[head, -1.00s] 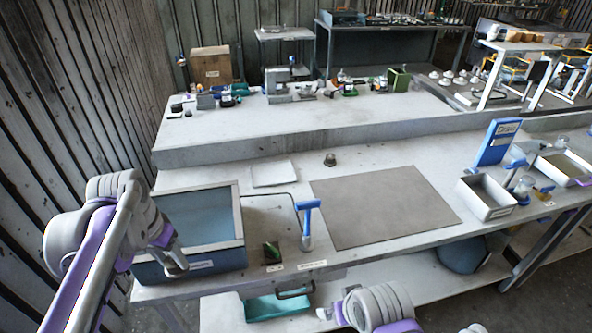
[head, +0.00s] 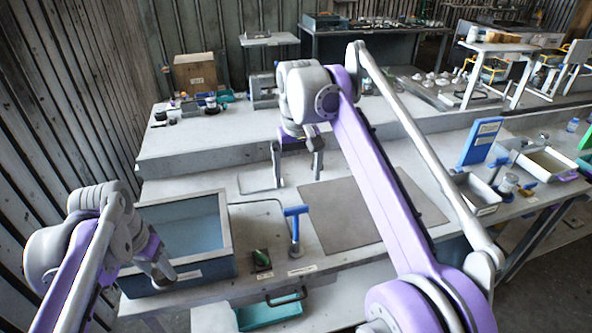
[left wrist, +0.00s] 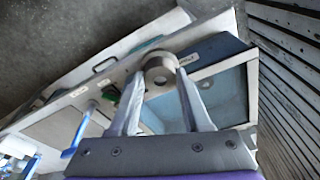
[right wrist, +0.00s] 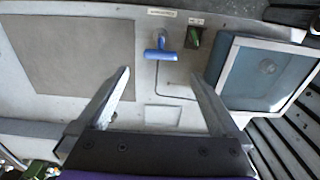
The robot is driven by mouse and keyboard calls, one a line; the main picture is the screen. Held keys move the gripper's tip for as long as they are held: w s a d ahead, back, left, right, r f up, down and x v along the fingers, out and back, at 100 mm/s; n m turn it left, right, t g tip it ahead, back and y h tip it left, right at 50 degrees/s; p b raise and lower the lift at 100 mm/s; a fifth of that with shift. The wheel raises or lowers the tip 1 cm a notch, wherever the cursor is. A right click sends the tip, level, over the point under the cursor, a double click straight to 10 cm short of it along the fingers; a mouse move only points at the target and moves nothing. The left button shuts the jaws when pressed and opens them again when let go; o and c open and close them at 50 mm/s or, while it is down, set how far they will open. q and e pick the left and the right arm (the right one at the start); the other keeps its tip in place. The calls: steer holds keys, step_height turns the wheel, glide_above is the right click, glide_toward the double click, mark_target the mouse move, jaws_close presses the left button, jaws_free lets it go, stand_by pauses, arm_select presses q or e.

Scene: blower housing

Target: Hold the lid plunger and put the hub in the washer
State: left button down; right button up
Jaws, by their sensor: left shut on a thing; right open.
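The washer (head: 229,220) is a blue box with a pale rim at the left of the bench; its blue interior also shows in the right wrist view (right wrist: 270,70). My right gripper (head: 297,180) is open and empty above the bench, behind the blue T-handle.
A blue T-handled lever (head: 296,212) and a small green-black switch (head: 261,260) stand right of the washer. A grey mat (head: 335,215) lies bare beyond them. A metal bin (head: 480,195) and blue stand (head: 481,141) are at the right. A raised shelf (head: 215,140) runs behind.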

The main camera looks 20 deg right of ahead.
mark_target(296, 207)
steer(key=f, duration=0.8)
steer(key=w+f, duration=0.1)
steer(key=f, duration=0.2)
steer(key=shift+f, duration=0.4)
